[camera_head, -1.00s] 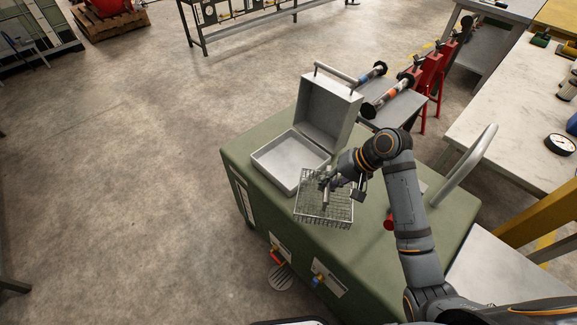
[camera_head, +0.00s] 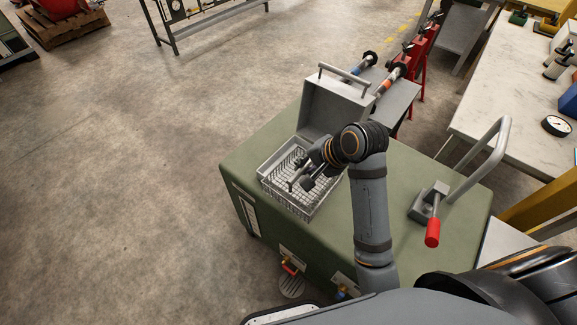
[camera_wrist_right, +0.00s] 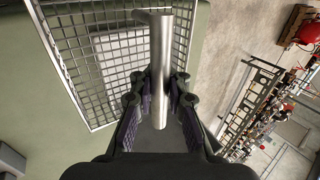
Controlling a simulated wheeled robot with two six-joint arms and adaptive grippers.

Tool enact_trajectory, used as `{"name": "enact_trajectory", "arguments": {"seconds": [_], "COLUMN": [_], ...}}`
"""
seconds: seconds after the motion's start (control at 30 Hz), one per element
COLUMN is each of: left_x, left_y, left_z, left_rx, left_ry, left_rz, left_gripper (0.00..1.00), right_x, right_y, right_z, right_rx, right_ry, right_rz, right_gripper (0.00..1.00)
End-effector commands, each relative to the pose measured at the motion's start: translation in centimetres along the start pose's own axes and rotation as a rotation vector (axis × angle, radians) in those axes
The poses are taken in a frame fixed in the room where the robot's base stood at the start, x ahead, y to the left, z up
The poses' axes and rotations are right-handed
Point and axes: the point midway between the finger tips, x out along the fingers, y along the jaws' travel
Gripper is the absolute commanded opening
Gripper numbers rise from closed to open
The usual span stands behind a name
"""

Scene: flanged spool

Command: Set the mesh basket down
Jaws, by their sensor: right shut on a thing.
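The wire mesh basket (camera_head: 290,198) is over the base of a grey metal box on the green cabinet. I cannot tell whether it rests in the box or hangs just above it. My right gripper (camera_head: 304,182) is above the basket and hides part of it. In the right wrist view my right gripper (camera_wrist_right: 157,98) is shut on the basket's silver bar handle (camera_wrist_right: 160,60), with the mesh (camera_wrist_right: 75,65) beyond. My left gripper is not in view.
The box's raised lid (camera_head: 335,107) with a bar handle stands behind the basket. A red-gripped lever (camera_head: 432,230) and a large loop handle (camera_head: 490,160) stand to the right on the green cabinet top (camera_head: 400,190). A white bench (camera_head: 500,100) lies beyond.

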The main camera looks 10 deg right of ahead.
Motion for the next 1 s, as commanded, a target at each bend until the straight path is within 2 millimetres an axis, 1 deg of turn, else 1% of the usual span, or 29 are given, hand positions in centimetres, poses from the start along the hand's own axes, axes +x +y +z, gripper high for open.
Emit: {"name": "enact_trajectory", "arguments": {"seconds": [0.07,0.17,0.27,0.37,0.47,0.5,0.6,0.7,0.8,0.93,1.0], "left_x": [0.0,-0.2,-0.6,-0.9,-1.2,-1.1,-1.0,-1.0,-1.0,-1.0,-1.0], "left_y": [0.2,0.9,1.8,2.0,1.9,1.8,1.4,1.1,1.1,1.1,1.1], "left_z": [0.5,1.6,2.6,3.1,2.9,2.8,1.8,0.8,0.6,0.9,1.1], "left_rx": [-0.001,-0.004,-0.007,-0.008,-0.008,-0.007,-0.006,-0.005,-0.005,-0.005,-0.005], "left_ry": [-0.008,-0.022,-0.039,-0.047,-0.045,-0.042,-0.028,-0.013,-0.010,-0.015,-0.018], "left_rz": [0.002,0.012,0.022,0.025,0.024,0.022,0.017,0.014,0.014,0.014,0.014], "left_gripper": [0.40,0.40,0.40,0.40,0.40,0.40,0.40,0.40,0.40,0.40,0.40], "right_x": [0.0,0.8,2.5,4.6,6.7,8.0,10.2,11.7,12.3,12.6,13.4], "right_y": [0.0,-0.4,-1.1,-2.0,-2.8,-2.5,-2.3,-2.1,-2.1,-2.1,-1.9], "right_z": [-0.1,-1.0,-3.0,-5.3,-7.5,-8.0,-9.2,-10.0,-10.4,-10.6,-11.0], "right_rx": [-0.001,-0.003,-0.004,-0.001,0.000,0.001,0.000,-0.001,-0.001,-0.002,-0.001], "right_ry": [0.000,0.001,0.003,0.002,0.001,-0.002,-0.001,-0.001,-0.001,-0.001,-0.001], "right_rz": [0.000,0.002,0.004,0.003,0.002,0.004,0.001,-0.001,-0.002,-0.002,0.000], "right_gripper": [0.00,0.00,0.00,0.00,0.00,0.00,0.00,0.00,0.00,0.00,0.00]}}
